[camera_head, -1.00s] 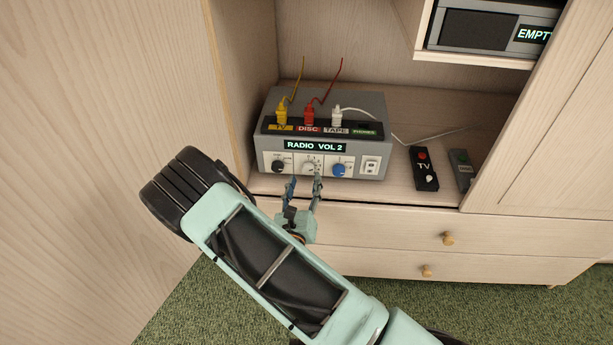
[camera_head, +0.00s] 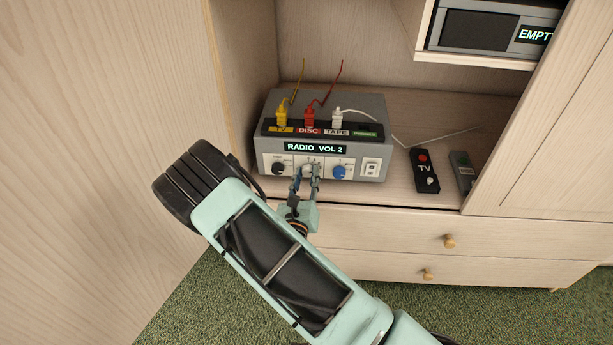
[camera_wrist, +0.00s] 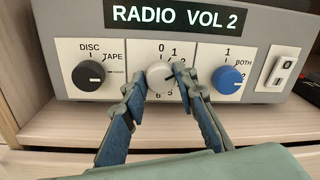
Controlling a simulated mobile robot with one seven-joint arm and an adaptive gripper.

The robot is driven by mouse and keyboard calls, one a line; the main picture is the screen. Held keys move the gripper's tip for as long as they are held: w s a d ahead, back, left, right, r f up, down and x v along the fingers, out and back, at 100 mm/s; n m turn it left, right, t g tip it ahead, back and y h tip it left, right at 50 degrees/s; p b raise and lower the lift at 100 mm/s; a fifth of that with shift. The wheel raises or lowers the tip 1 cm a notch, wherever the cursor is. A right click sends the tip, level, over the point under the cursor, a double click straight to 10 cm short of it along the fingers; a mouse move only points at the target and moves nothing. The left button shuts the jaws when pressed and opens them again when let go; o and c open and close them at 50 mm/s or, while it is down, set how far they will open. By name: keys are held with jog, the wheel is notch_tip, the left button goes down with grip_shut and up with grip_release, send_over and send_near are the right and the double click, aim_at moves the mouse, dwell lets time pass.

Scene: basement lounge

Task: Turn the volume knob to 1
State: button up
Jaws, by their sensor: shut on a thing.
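The volume knob (camera_wrist: 160,77) is the white middle knob on the front of the grey radio unit (camera_head: 374,112). Numbers ring it; 0, 1 and 2 show above and right, and others are partly covered. Its dark pointer mark aims to the right, near the 2. The display (camera_wrist: 179,16) reads "RADIO VOL 2", and it also shows in the head view (camera_head: 315,148). My gripper (camera_wrist: 160,84) is shut on the knob, one finger on its left side and one on its right. In the head view my gripper (camera_head: 307,174) covers most of the knob.
A black knob (camera_wrist: 89,75) marked DISC and TAPE sits left of the volume knob, and a blue knob (camera_wrist: 227,79) sits right. A white switch (camera_head: 371,167) is farther right. Yellow, red and white plugs stand on top. Two remotes, one marked TV (camera_head: 424,170), lie right on the shelf.

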jog(key=shift+n+p, duration=0.3)
jog(key=shift+n, duration=0.1)
jog(key=shift+n+p, duration=0.65)
jog(key=shift+n, duration=0.25)
jog(key=shift+f+n+p, duration=0.1)
jog(key=shift+n+p, duration=0.65)
jog(key=shift+n, duration=0.95)
jog(key=o, duration=1.2)
jog(key=shift+c, duration=0.2)
